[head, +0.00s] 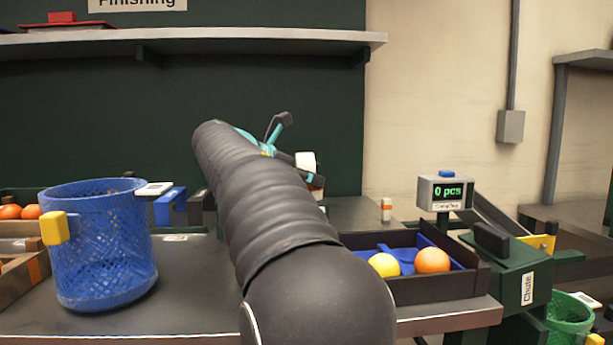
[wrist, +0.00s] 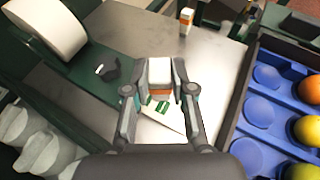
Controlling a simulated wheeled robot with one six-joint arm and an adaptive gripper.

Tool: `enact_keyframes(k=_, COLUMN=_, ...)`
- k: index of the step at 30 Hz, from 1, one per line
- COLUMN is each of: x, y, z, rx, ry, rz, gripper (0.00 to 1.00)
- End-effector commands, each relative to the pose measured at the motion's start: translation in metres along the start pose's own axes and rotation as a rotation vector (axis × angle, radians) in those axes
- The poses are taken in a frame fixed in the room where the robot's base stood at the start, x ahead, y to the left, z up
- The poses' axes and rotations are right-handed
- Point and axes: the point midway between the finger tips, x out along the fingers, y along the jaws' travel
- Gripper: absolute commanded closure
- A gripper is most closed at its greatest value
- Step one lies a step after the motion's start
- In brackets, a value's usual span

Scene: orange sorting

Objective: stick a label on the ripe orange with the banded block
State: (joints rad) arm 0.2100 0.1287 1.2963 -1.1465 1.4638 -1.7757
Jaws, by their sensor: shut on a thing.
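My gripper (wrist: 160,84) is shut on a white block with an orange band (wrist: 160,72), the banded block. In the head view the white of this block (head: 306,161) shows beyond my arm, which hides most of the gripper. Below the block in the wrist view lies a white sheet with green labels (wrist: 168,118); I cannot tell if they touch. The ripe orange (head: 432,260) sits in the blue-lined tray (wrist: 227,140), right of my gripper; it also shows in the wrist view (wrist: 311,89). Yellow fruit (head: 383,264) sits beside it.
Another small white and orange block (head: 386,209) stands on the table behind the tray. A blue mesh basket (head: 100,245) stands at the left. A counter display reading "0 pcs" (head: 446,192) and a green chute (head: 510,280) are at the right. A shelf (head: 230,38) runs above.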

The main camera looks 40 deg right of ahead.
Motion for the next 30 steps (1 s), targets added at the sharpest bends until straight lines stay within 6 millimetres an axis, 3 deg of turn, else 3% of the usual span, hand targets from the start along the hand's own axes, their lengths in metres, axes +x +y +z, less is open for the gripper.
enact_keyframes(k=18, x=0.016, y=0.001, z=-0.043, rx=-0.002, ry=0.0, rz=0.004, gripper=1.0)
enact_keyframes(k=30, x=0.019, y=0.001, z=-0.049, rx=-0.001, ry=0.0, rz=0.004, gripper=1.0)
